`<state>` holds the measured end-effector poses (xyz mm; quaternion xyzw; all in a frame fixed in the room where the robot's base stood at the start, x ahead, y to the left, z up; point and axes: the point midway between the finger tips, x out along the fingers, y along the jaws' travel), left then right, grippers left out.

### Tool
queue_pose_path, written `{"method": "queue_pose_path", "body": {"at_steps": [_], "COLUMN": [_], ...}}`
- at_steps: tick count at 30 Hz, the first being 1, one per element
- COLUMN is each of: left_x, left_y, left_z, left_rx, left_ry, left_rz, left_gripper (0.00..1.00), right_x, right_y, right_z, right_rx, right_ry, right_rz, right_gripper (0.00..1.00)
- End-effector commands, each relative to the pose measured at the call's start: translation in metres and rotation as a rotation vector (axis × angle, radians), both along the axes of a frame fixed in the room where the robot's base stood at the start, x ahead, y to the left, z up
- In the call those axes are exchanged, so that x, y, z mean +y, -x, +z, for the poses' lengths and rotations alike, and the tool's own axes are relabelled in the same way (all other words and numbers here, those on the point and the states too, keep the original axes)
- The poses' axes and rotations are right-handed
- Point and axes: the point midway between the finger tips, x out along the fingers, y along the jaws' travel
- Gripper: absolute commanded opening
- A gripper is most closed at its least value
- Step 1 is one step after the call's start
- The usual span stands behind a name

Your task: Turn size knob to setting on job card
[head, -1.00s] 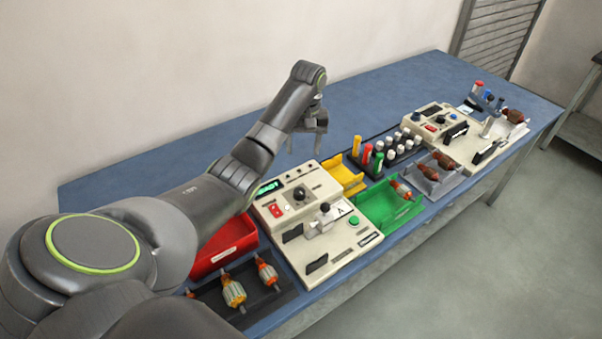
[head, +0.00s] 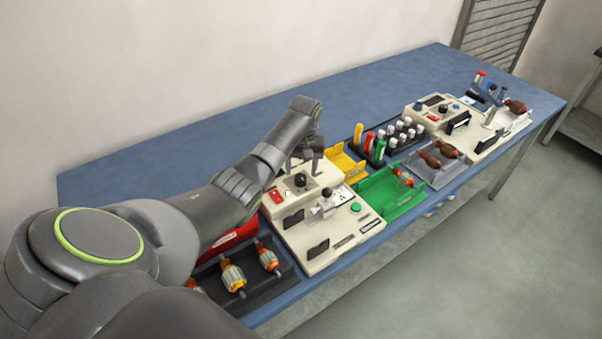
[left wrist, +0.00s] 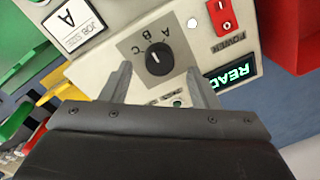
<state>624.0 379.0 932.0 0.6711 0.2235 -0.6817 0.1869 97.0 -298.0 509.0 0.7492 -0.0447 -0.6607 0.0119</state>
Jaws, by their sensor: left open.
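The black size knob (left wrist: 159,59) sits on a grey plate marked A, B and C on the cream winding machine (head: 318,240). Its pointer setting is too small to read surely. The knob also shows in the head view (head: 300,181). The job card (left wrist: 74,24) shows a large A; it lies on the machine to the knob's left in the left wrist view. My left gripper (head: 304,162) is open and empty, above the machine's control box. In the left wrist view its fingertips (left wrist: 158,72) are on either side of the knob, apart from it. My right gripper is not in view.
A red power switch (left wrist: 222,17) and a lit green display (left wrist: 229,73) are beside the knob. A red bin (head: 232,236), yellow tray (head: 346,165) and green tray (head: 392,197) flank the machine. The blue table (head: 210,150) is bare at the back.

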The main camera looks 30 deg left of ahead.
Motion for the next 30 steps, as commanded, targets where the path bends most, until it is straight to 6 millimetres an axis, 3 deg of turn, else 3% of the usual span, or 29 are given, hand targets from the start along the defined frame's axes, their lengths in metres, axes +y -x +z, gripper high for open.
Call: {"method": "queue_pose_path", "body": {"at_steps": [6, 17, 27, 30], "left_x": [0.000, 0.001, 0.001, 0.001], "left_y": [0.001, 0.001, 0.001, 0.001], "left_z": [-0.024, -0.029, -0.029, -0.028], "left_rx": [0.002, -0.001, -0.001, 0.000], "left_ry": [0.001, 0.001, 0.001, 0.000], "left_rz": [0.000, -0.001, 0.000, -0.002], "left_gripper": [0.55, 0.55, 0.10, 0.10], "right_x": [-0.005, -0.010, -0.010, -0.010], "right_y": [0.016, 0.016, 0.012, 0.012], "right_z": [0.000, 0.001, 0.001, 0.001], "right_rx": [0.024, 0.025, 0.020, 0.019], "right_ry": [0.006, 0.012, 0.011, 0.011], "right_rz": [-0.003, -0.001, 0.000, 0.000], "right_gripper": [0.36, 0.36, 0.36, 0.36]}}
